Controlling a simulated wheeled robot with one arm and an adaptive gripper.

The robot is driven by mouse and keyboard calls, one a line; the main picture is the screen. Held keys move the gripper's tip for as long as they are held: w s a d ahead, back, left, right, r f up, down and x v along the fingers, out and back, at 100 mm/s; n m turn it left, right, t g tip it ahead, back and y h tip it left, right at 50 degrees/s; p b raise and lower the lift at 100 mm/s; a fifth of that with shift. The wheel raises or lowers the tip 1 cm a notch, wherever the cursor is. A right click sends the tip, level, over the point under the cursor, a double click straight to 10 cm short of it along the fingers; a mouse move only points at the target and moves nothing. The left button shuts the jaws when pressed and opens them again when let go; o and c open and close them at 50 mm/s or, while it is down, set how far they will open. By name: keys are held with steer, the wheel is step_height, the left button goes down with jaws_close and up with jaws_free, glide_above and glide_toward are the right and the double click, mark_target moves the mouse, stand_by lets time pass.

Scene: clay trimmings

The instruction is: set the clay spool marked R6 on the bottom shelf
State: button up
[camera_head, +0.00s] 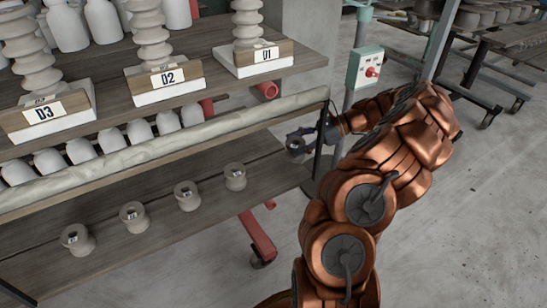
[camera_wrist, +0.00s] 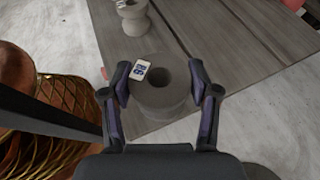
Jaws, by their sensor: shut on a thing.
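A grey clay spool (camera_wrist: 162,100) with a dark centre hole sits between the two fingers of my gripper (camera_wrist: 160,74) in the wrist view. Its white label (camera_wrist: 140,70) appears to read R6, turned sideways. The gripper is shut on the spool's sides. In the head view my gripper (camera_head: 303,136) is at the right end of the bottom shelf (camera_head: 150,246), and the spool there is small and partly hidden. The spool is over the shelf's end boards; I cannot tell whether it touches them.
Several similar labelled spools stand in a row on the bottom shelf, the nearest being a spool (camera_head: 235,177) left of my gripper. A dark upright post (camera_head: 319,145) stands at the shelf's right end. The shelf above holds white bottles (camera_head: 110,142) behind a pale rail (camera_head: 180,150).

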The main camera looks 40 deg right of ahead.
steer(key=w+a, duration=0.1)
steer(key=a, duration=0.1)
steer(key=w+a+b, duration=0.1)
steer(key=a, duration=0.1)
steer(key=w+a, duration=0.1)
steer(key=a, duration=0.1)
steer(key=shift+b, duration=0.35)
step_height(320, 180, down, 4)
steer(key=shift+r+b, duration=0.15)
steer(key=shift+b, duration=0.85)
steer(key=shift+r, duration=0.1)
steer(key=o, duration=1.4)
